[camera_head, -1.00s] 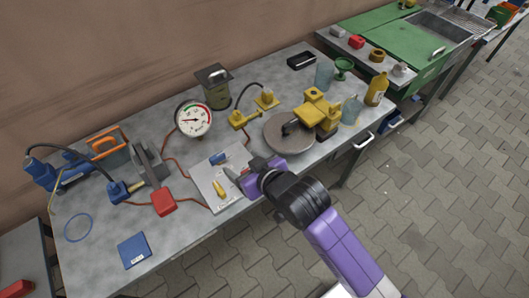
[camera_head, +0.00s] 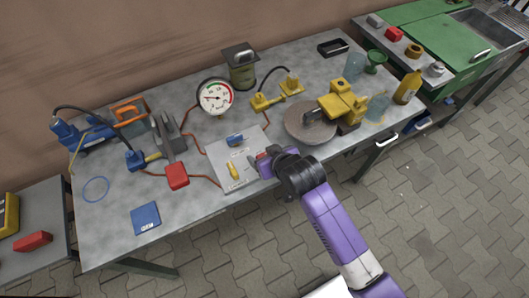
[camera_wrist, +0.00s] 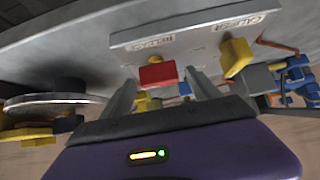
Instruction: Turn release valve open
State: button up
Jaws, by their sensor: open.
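A light grey valve panel (camera_head: 222,157) lies near the front edge of the workbench, with a yellow handle (camera_head: 233,171) and a blue handle (camera_head: 235,140) on it. In the wrist view the panel (camera_wrist: 185,40) carries the labels CALIPER and RELEASE. The yellow handle (camera_wrist: 236,57) is by CALIPER and a red handle (camera_wrist: 158,75) is by RELEASE. My gripper (camera_head: 256,163) is low at the panel's right side. In the wrist view its open fingers (camera_wrist: 162,84) stand either side of the red handle, with gaps showing. Contact cannot be told.
A round grey disc (camera_head: 310,124) with a yellow caliper (camera_head: 343,102) stands right of the panel. A pressure gauge (camera_head: 215,97) stands behind it. A red block (camera_head: 177,176) with hoses lies to its left. A blue booklet (camera_head: 145,217) lies at the front left.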

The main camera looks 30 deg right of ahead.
jog(key=shift+w+f, duration=0.15)
jog(key=shift+w, duration=0.05)
jog(key=c, duration=1.4)
jog(key=shift+o, duration=0.2)
